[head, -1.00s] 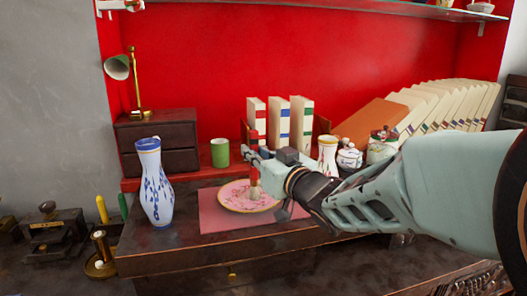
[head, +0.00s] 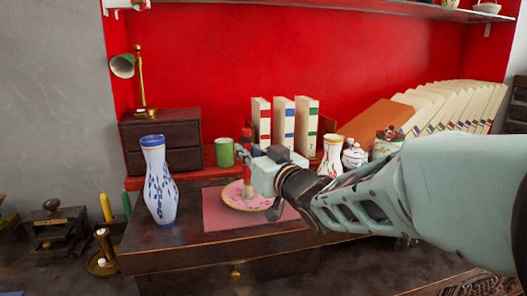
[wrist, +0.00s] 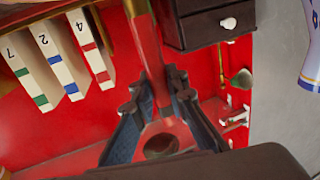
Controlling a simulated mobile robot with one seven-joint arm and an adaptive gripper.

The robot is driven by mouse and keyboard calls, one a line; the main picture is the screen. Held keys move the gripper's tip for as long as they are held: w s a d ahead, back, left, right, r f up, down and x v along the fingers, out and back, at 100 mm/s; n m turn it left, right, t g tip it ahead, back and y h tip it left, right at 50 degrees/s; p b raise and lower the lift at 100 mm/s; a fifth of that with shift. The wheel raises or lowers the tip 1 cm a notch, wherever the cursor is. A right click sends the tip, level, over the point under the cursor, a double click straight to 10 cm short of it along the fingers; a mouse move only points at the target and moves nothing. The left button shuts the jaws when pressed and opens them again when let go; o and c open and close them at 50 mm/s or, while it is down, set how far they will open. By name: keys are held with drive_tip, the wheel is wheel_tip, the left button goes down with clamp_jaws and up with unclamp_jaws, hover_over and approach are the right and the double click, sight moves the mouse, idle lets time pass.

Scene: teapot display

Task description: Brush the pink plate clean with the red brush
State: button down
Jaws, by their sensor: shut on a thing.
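The pink plate (head: 231,197) lies on a pink mat (head: 216,219) on the wooden desk top. My gripper (head: 248,160) is shut on the red brush (head: 246,143) and holds it upright over the plate. The pale bristles point down at the plate's middle; I cannot tell if they touch it. My gripper and arm hide the plate's right part. In the wrist view the red handle (wrist: 149,50) stands between the two fingers (wrist: 155,100). Any dirt on the plate is too small to tell.
A blue-and-white vase (head: 158,182) stands left of the mat. A green cup (head: 224,152), books (head: 284,122) and a small drawer box (head: 160,143) stand behind. A white vase (head: 331,155) and lidded jar (head: 354,156) stand close behind my arm.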

drive_tip(key=d, duration=0.1)
drive_tip(key=w+d+p, duration=0.1)
drive_tip(key=d, duration=0.1)
idle(0.6)
drive_tip(key=shift+r, duration=0.1)
wheel_tip(320, 180, up, 6)
drive_tip(key=p, duration=0.5)
drive_tip(key=shift+p, duration=0.3)
wheel_tip(320, 180, up, 3)
drive_tip(key=shift+f+p, duration=0.1)
drive_tip(key=shift+p, duration=1.15)
